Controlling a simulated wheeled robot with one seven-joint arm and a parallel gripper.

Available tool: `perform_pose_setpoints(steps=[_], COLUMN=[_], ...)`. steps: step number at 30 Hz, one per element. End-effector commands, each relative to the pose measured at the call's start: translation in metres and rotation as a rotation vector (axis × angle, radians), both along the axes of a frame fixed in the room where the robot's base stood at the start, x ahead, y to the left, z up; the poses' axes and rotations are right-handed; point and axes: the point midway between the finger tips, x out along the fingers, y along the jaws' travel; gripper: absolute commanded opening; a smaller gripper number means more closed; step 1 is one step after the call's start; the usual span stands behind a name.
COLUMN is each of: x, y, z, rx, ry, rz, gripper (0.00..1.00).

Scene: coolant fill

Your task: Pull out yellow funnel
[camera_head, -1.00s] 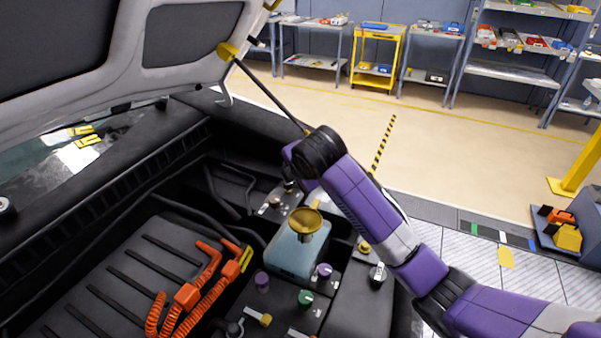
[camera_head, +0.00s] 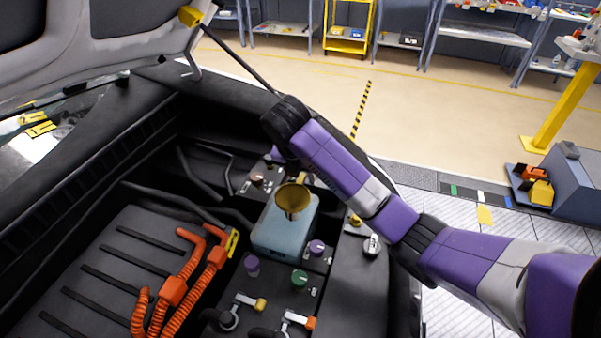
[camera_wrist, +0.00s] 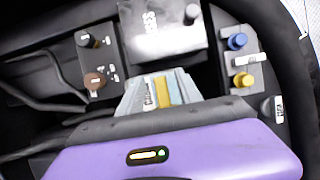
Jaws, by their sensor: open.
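The yellow funnel (camera_head: 291,198) stands upright in the top of the pale blue coolant tank (camera_head: 280,238) in the engine bay. Its rim shows from above and its lower stem is hidden in the tank. My purple arm reaches in from the right, and its wrist hangs just behind and above the funnel. My gripper is mostly hidden behind the arm in the head view. I cannot make out the funnel in the wrist view.
Purple caps (camera_head: 316,247) and a green cap (camera_head: 299,279) stand close to the tank. Orange cables (camera_head: 186,285) lie to its left. The raised hood (camera_head: 90,45) and its prop rod (camera_head: 240,62) are above left. A brown cap (camera_wrist: 95,81) shows in the wrist view.

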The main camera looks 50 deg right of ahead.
Motion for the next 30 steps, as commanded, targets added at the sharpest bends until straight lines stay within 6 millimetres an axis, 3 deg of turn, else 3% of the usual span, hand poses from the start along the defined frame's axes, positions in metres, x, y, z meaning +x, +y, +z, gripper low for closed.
perform_pose_setpoints(steps=[9,20,26,30], x=[0.004,0.005,0.005,0.005], y=[-0.013,-0.015,-0.014,-0.015], z=[-0.031,-0.035,-0.035,-0.035], rx=[0.000,0.000,0.000,0.000], ry=[0.000,-0.002,-0.002,-0.002], rz=[-0.001,-0.001,-0.001,-0.001], gripper=[0.42,0.42,0.03,0.00])
